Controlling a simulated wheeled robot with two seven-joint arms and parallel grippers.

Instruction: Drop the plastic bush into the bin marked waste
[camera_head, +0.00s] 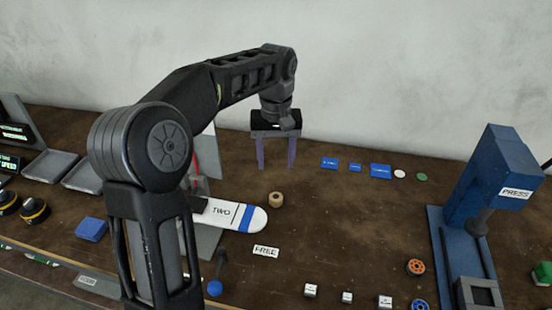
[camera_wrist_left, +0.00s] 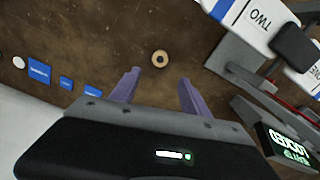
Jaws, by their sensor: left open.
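A small tan ring with a dark hole, which looks like the plastic bush (camera_head: 276,198), lies flat on the brown bench, just right of the board marked TWO. It also shows in the left wrist view (camera_wrist_left: 160,58), beyond the fingertips. My left gripper (camera_head: 277,166) is open and empty above the bench, fingers pointing down, a little behind the ring and apart from it. Its two purple fingers also show in the left wrist view (camera_wrist_left: 158,79). I see no bin marked waste in either view. My right gripper is out of view.
The white board marked TWO (camera_head: 243,217) sits in a grey stand left of the ring. A blue press (camera_head: 497,185) stands at the right. The bench right of the ring is clear.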

